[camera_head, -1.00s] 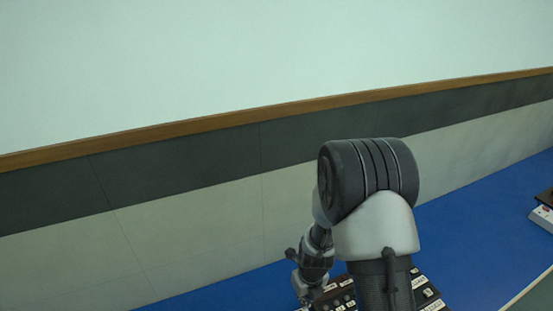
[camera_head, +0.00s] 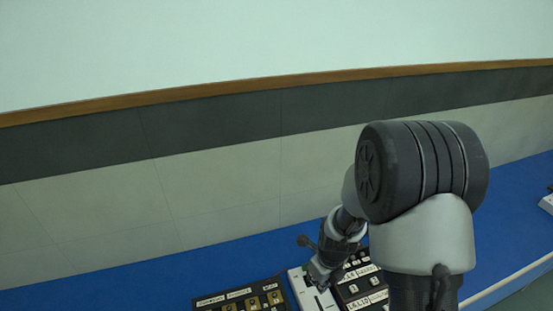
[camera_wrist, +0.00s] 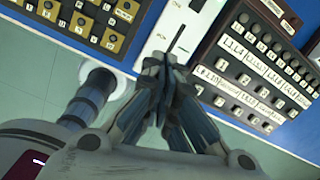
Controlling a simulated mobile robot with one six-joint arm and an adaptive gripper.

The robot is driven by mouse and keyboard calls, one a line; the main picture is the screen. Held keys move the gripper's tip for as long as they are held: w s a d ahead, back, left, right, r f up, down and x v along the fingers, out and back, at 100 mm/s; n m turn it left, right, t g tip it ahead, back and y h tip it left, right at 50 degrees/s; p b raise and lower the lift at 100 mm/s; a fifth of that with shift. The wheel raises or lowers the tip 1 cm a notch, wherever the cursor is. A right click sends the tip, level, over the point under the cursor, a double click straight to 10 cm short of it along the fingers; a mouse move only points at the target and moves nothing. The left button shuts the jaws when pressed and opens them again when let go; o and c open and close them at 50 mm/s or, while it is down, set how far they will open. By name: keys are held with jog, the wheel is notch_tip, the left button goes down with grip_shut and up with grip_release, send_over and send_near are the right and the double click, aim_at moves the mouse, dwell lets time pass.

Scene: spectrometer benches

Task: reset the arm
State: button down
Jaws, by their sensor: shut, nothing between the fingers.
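My gripper (camera_wrist: 168,85) is shut and empty in the wrist view, its two fingers meeting over the near end of a white panel (camera_wrist: 176,18) with a dark slot. I cannot tell whether the fingertips touch the panel. In the head view my arm reaches down on the right side, and its wrist end is over the benches near the white panel (camera_head: 312,294). The gripper's tips are too small and partly hidden to make out there.
A black box with brass-coloured sockets (camera_wrist: 92,22) is left of the white panel, and a black box with white labels (camera_wrist: 262,65) is right of it. They stand on a blue bench (camera_head: 160,262) along a wall. A white device (camera_head: 547,203) is at the far right.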

jog(key=s+r+n+t+b, duration=0.2)
jog(key=s+r+n+b, duration=0.55)
jog(key=n+b, duration=0.6)
jog(key=s+d+n+t+b, duration=0.1)
jog(key=s+d+n+b, duration=0.1)
jog(key=s+n+b, duration=0.5)
jog(key=s+n, duration=0.6)
jog(key=n, duration=0.2)
jog(key=shift+s+f, duration=0.2)
jog(key=shift+s, duration=0.15)
